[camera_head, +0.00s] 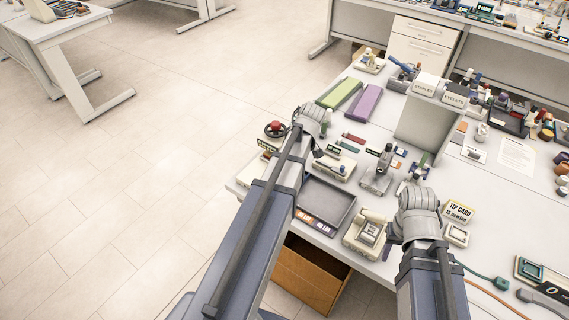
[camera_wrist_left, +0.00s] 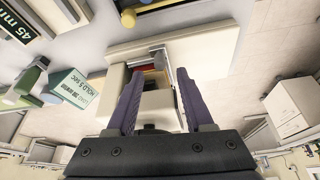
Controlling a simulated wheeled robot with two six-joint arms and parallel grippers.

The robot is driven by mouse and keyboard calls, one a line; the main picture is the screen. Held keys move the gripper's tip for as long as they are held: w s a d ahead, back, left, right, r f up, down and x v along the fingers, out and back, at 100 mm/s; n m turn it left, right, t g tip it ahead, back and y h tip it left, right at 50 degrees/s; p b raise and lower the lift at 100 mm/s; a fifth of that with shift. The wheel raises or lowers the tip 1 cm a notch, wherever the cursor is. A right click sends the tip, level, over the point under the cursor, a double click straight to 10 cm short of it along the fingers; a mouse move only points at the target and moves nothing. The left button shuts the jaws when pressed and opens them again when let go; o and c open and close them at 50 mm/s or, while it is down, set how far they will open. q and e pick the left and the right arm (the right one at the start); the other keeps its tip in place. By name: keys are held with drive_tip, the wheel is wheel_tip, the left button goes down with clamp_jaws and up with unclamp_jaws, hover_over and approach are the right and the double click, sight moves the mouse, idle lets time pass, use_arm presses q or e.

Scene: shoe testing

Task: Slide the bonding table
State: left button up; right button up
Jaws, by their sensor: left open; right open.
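A cream bench device with a sliding block, likely the bonding table, fills the middle of the left wrist view (camera_wrist_left: 205,48). In the head view it seems to be the low cream unit (camera_head: 337,168) just below my left wrist. My left gripper (camera_wrist_left: 158,82) is open. Its two purple fingers stand either side of the device's small cream block, and I cannot tell whether they touch it. In the head view my left fingers are mostly hidden by the wrist. My right gripper (camera_head: 414,182) is over the bench at the right, partly hidden by its own wrist.
A grey tray (camera_head: 327,200) lies at the bench's front edge, beside another cream machine (camera_head: 366,232). A teal-topped box (camera_wrist_left: 72,86) stands left of my left gripper.

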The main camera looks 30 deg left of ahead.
use_arm(q)
drive_tip(key=b+x, duration=0.3)
drive_tip(key=x, duration=0.1)
drive_tip(key=shift+f, duration=0.15)
use_arm(e)
wheel_tip(320, 180, down, 4)
drive_tip(key=shift+r, duration=0.1)
use_arm(q)
drive_tip(key=shift+c, duration=0.4)
clamp_jaws()
idle(0.6)
